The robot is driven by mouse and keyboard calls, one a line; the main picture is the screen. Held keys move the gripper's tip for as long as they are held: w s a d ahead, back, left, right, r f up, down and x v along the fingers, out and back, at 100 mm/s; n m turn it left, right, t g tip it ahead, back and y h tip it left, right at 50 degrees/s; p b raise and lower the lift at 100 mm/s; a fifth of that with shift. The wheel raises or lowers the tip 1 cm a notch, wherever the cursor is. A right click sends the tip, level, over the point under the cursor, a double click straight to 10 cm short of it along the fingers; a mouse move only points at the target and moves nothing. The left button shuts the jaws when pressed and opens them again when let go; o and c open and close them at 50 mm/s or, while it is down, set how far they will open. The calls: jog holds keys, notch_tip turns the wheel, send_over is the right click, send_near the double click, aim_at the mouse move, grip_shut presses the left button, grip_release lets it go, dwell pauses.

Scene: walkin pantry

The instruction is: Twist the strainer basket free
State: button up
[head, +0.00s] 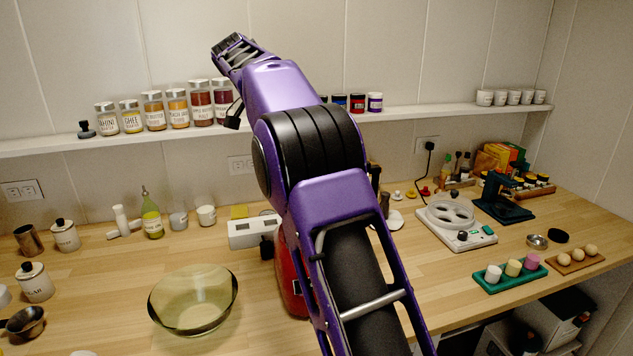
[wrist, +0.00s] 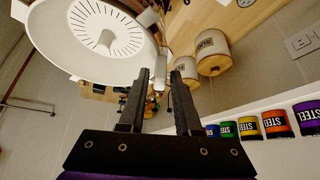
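A white round basket (wrist: 95,38) with radial slots and a central cone fills the upper left of the wrist view; I take it for the strainer basket. My gripper (wrist: 160,72) shows its two black fingers apart, with nothing held between them. The fingertips appear near the basket's rim, but I cannot tell how far from it; no grip on it shows. In the head view my arm hides the basket and the gripper's fingers. A red appliance body (head: 290,280) shows partly behind my arm; I cannot tell whether the basket sits on it.
A glass bowl (head: 193,300) stands left of the red body. A wall shelf (head: 60,141) holds jars and tins. A white appliance (head: 455,225) and a green tray (head: 487,282) are at right. Bare counter lies between.

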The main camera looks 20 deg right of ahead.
jog(key=shift+o, duration=1.1)
jog(key=shift+r, duration=0.1)
jog(key=s+v, duration=0.1)
jog(key=v, duration=0.6)
jog(key=shift+s+d, duration=0.3)
jog(key=shift+r, duration=0.1)
